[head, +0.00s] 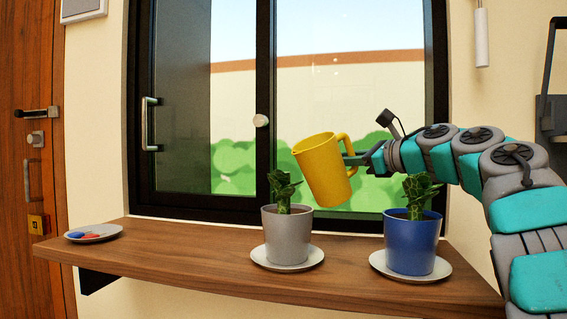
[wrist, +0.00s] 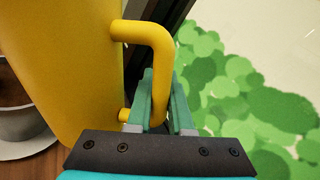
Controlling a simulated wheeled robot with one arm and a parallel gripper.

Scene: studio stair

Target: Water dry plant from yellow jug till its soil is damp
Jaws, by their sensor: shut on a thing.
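The yellow jug (head: 323,172) is held in the air above the shelf, between the two potted plants and tilted slightly to the left. My gripper (head: 362,160) is shut on the jug's handle, which shows between the fingers in the wrist view (wrist: 158,100). The grey pot (head: 287,235) with a green plant (head: 283,187) stands on a white saucer, below and left of the jug. The blue pot (head: 411,245) with a green plant (head: 416,192) stands on another saucer to the right. Little of the soil shows, so I cannot tell which is dry. No water stream is visible.
The wooden shelf (head: 190,262) runs below a dark-framed window (head: 265,100) with a handle. A small plate (head: 94,233) with red and blue pieces lies at the shelf's left end. The shelf is clear between plate and grey pot.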

